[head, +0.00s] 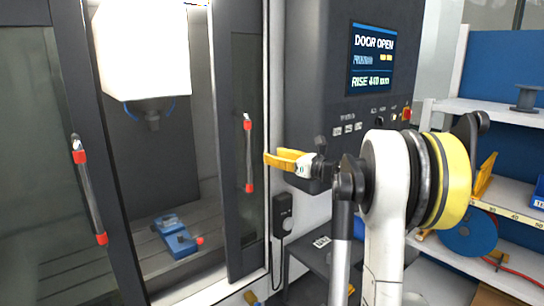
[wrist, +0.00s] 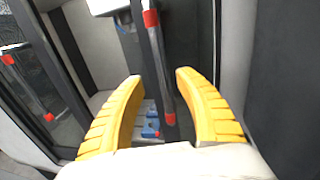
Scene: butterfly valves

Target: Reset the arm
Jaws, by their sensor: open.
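My gripper (head: 272,158), with yellow fingers, is held out to the left from my arm, in front of the machine's right door edge. In the wrist view, my gripper (wrist: 160,77) is open, with a clear gap between its curved fingers. The right door handle (head: 249,155), a grey bar with red ends, is just left of the fingers in the head view. In the wrist view the handle (wrist: 158,55) shows beyond and between the fingertips. It looks apart from the fingers, though the exact distance is hard to tell.
The machine's doors stand apart, showing a blue vise (head: 178,238) on its bed. A left door handle (head: 88,190) is farther left. A control panel with a screen (head: 371,58) reading "DOOR OPEN" stands behind my arm. Shelves (head: 500,110) with parts are at right.

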